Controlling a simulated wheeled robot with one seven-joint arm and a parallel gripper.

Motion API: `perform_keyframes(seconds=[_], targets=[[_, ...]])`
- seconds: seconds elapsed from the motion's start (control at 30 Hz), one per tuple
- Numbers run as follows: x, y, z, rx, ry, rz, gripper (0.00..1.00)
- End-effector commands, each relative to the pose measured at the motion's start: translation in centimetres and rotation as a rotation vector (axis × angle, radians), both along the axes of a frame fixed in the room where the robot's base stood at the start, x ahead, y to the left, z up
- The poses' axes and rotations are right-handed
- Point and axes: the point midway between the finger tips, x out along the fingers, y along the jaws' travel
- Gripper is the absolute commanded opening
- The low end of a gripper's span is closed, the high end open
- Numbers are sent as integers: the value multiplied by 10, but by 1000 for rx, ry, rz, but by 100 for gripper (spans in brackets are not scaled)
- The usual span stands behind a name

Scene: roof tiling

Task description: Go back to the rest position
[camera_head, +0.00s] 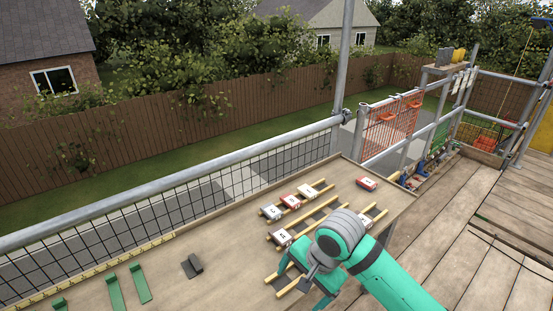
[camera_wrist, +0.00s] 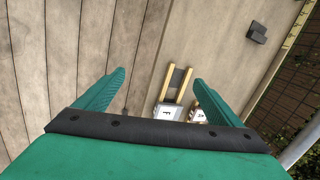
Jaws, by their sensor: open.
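My gripper (camera_head: 306,284) is teal with a dark grey wrist. It is over the near end of the wooden battens (camera_head: 288,287) on the worktable. In the wrist view my gripper (camera_wrist: 160,80) has its two fingers wide apart with nothing held between them. A light tile with a letter (camera_wrist: 167,111) lies on battens (camera_wrist: 178,84) between and below the fingers, and another tile (camera_wrist: 201,115) is partly hidden by the right finger. My arm hides part of the battens in the head view.
A row of lettered tiles (camera_head: 290,201) lies on the far battens; another tile (camera_head: 282,237) lies on the nearer ones. A dark block (camera_head: 192,266) and green strips (camera_head: 115,292) are left. A rail (camera_head: 190,188) borders the table.

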Motion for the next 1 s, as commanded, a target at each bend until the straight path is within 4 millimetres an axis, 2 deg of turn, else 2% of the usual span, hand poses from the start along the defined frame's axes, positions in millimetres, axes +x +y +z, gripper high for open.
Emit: perform_keyframes(seconds=[0.23,0.4,0.5,0.7,0.8,1.0], targets=[[29,83,11,205,-184,111,89],[48,145,32,379,-364,173,89],[57,174,46,469,-469,189,89],[67,215,71,620,-670,179,89],[70,227,80,676,-764,154,89],[71,239,86,741,-933,74,89]])
